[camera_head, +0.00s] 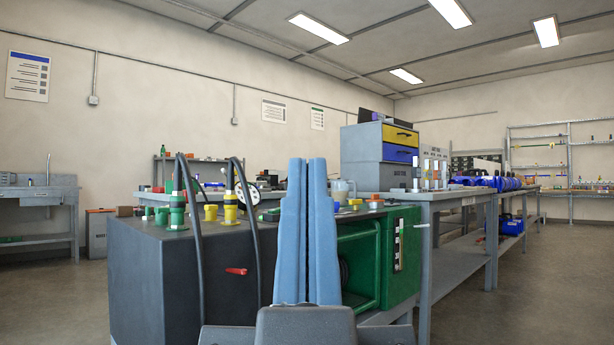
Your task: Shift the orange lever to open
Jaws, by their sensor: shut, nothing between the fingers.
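My gripper (307,163) stands upright in the middle of the view, its two long light-blue fingers side by side and shut with nothing between them. Behind it is the fusion cart (150,285), with a dark front and a green right part. A small red-orange lever (236,271) sticks out roughly level from the dark front, left of my fingers and apart from them. An orange-topped knob (375,200) sits on the cart's top at the right. I cannot tell which of these is the task's lever. My fingers hide the middle of the cart.
Two black hoses (187,230) loop down the cart's front left of my gripper; the second (254,230) hangs close to the red-orange lever. Green (177,212) and yellow (230,209) fittings stand on top. A long grey workbench (455,194) runs back on the right. Floor is clear at far right.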

